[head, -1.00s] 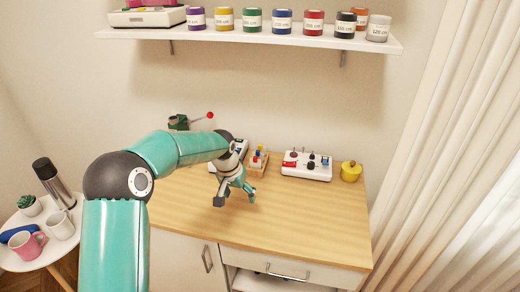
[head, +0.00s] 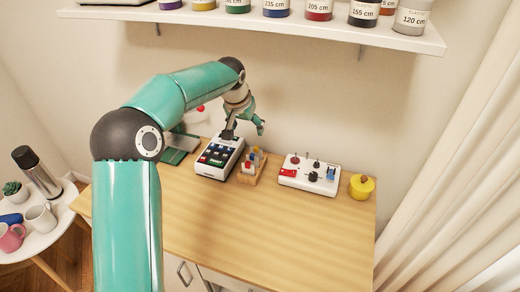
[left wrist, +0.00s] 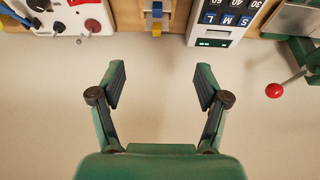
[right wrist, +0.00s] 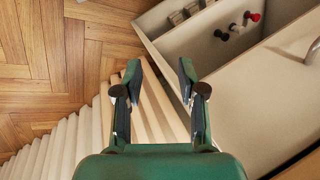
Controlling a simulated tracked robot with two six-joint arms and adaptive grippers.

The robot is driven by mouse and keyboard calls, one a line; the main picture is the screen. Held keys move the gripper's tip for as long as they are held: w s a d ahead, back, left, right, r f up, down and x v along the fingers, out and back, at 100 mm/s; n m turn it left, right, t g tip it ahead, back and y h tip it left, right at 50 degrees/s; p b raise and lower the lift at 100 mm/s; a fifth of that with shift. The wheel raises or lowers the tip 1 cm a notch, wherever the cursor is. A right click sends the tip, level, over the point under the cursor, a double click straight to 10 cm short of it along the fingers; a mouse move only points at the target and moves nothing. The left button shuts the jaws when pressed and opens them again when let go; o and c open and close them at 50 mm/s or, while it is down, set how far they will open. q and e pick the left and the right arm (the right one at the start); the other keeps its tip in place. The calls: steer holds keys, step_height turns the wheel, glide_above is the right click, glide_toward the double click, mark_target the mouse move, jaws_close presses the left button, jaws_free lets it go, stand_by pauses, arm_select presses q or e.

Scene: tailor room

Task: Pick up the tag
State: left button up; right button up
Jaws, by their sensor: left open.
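I cannot make out a tag in any view. A white keypad device (head: 219,158) with dark keys stands at the back of the wooden table; its S, M and L keys show in the left wrist view (left wrist: 222,18). My left gripper (head: 245,131) is open and empty, raised above and behind the device, near the wall. In the left wrist view its fingers (left wrist: 160,78) are spread over bare wall, with the device beyond the right finger. My right gripper (right wrist: 160,72) is outside the head view; its fingers are apart and empty beside white furniture.
On the table (head: 250,228) are a small wooden rack (head: 250,172), a white control box (head: 309,174), a yellow pot (head: 361,186) and a green lever machine (head: 178,148). A shelf (head: 270,28) with labelled spools hangs above. The table's front is clear.

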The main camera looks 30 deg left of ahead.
mark_target(256, 148)
arm_select(q)
steer(key=p+x, duration=0.1)
steer(key=x, duration=0.9)
steer(key=shift+w+a+f+p, duration=0.1)
steer(key=shift+f+p, duration=0.2)
steer(key=shift+w+f+p, duration=0.35)
steer(key=shift+f+p, duration=0.05)
steer(key=shift+f, duration=0.1)
steer(key=x, duration=0.1)
steer(key=p+x, duration=0.1)
steer(key=x, duration=0.1)
steer(key=shift+w+d, duration=0.2)
steer(key=shift+w, duration=0.1)
steer(key=shift+w+f, duration=0.15)
steer(key=shift+f, duration=0.25)
steer(key=c, duration=0.8)
